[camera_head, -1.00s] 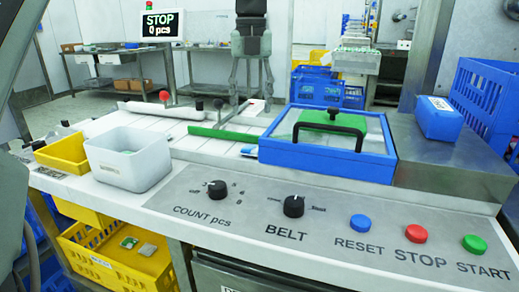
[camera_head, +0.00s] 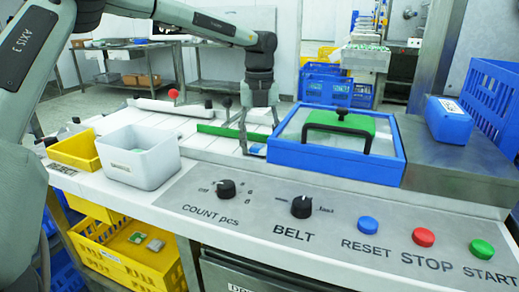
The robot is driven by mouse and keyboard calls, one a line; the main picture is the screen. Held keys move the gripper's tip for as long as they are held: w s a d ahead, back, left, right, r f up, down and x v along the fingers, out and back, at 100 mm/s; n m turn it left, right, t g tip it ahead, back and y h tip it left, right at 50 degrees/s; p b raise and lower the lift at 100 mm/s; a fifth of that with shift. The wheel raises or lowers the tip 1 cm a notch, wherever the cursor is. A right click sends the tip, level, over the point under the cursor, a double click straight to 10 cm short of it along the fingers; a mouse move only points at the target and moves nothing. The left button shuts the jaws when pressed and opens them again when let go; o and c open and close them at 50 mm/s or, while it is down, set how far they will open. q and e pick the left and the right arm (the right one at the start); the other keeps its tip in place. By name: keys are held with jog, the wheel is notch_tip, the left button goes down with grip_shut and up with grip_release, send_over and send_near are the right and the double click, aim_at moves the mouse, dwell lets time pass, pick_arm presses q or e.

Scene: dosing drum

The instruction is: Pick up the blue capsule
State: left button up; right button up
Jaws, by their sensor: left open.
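A small blue piece (camera_head: 258,150), which looks like the blue capsule, lies on the white belt (camera_head: 205,142) close to the left side of the blue-framed cover. It is partly hidden and too small to show its shape clearly. My left gripper (camera_head: 260,136) points down over the belt, its fingers apart, open and empty, at the capsule. I cannot tell whether a finger touches it. My right gripper is not in view.
The blue-framed clear cover (camera_head: 340,169) with a black handle stands right of the gripper. A green bar (camera_head: 222,131) lies across the belt. A white bin (camera_head: 140,160) and yellow bin (camera_head: 75,150) stand at left. The control panel (camera_head: 275,215) is in front.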

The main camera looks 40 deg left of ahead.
pick_arm(q)
jog(key=c, duration=0.5)
jog(key=shift+r, duration=0.2)
